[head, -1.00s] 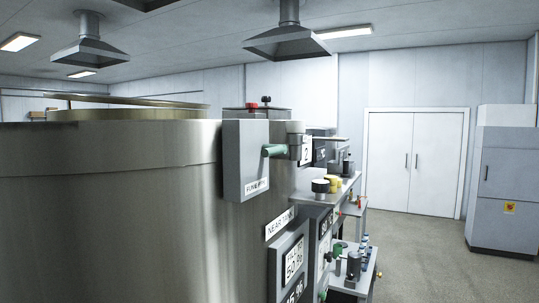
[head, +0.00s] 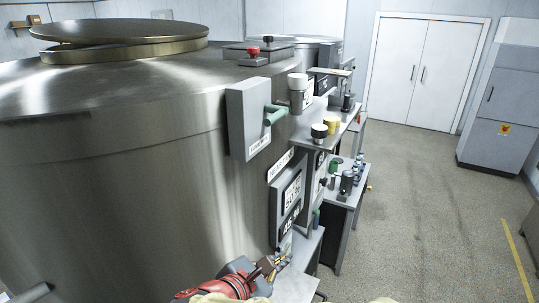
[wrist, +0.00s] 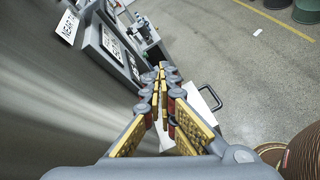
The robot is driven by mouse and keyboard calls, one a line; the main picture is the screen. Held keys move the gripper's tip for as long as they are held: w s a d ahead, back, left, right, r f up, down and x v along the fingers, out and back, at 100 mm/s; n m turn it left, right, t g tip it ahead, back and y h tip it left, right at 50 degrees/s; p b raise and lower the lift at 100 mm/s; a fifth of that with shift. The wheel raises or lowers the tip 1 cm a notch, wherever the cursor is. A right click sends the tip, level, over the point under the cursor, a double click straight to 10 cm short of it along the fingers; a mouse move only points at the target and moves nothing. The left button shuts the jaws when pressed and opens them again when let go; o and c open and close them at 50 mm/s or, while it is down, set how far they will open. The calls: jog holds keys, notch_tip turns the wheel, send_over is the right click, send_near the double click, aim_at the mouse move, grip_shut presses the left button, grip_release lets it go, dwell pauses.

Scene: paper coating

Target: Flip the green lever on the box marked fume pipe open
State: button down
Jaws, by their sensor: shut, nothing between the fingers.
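The grey fume pipe box (head: 248,125) is fixed to the side of the big steel tank in the head view. Its small white label is hard to read at this angle. The green lever (head: 276,115) sticks out from the box's right side, its rounded end towards the camera. My gripper (head: 277,262) is low at the bottom of the head view, well below the box and lever, touching neither. In the wrist view my gripper (wrist: 161,70) has its fingertips together with nothing between them. The box and lever do not show in the wrist view.
The steel tank (head: 130,190) fills the left side. Below the box are the near tank sign (head: 280,165) and display panels (head: 288,205). A shelf (head: 325,130) with jars stands to the right. Open floor (head: 410,220) lies further right.

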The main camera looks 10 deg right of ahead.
jog(key=w+a+r+n+t+h, duration=0.2)
jog(key=r+n+t, duration=0.1)
jog(key=r, duration=0.6)
jog(key=w+a+r+n+t+h, duration=0.1)
jog(key=w+a+r+n+t, duration=0.1)
jog(key=r+n, duration=0.4)
notch_tip(320, 180, up, 3)
jog(key=shift+w+a+r+t+h, duration=0.1)
jog(key=shift+w+a+t+h, duration=0.25)
jog(key=shift+w+t, duration=0.65)
jog(key=shift+s, duration=0.25)
jog(key=w+d+r+p, duration=0.4)
jog(key=w+d+r, duration=0.1)
jog(key=w, duration=0.3)
jog(key=shift+d+r, duration=0.4)
jog(key=shift+r, duration=0.15)
jog(key=shift+w+r, duration=0.1)
jog(key=shift+w, duration=0.05)
